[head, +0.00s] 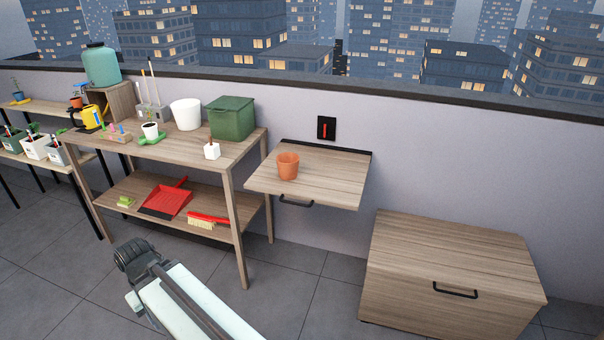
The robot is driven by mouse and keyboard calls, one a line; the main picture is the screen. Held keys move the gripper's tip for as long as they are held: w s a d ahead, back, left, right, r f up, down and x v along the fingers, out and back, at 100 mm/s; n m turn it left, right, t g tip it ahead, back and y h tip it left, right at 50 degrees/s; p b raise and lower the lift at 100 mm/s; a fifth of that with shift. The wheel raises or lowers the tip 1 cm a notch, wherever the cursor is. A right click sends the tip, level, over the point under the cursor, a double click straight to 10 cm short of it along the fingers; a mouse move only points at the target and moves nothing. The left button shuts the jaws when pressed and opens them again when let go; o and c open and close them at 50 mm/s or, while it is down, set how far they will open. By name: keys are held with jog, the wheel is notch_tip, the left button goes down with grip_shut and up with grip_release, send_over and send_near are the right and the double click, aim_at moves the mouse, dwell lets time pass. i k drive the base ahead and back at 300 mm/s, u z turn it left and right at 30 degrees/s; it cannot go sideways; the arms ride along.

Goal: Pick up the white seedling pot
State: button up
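I cannot tell for certain which is the seedling pot. My gripper (131,258) is at the lower left, above the floor in front of the bench, apart from both pots. Its fingers are not clear enough to show open or shut.
The bench (185,155) also holds a larger white pot (186,114), a green box (231,118) and a yellow watering can (88,118). A red dustpan (166,201) lies on its lower shelf. A terracotta pot (288,166) stands on the wall shelf (335,180). A wooden chest (450,260) is at right.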

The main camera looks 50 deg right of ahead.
aim_at(150, 130)
jog(key=u, duration=0.65)
jog(key=i, duration=1.4)
jog(key=z, duration=1.95)
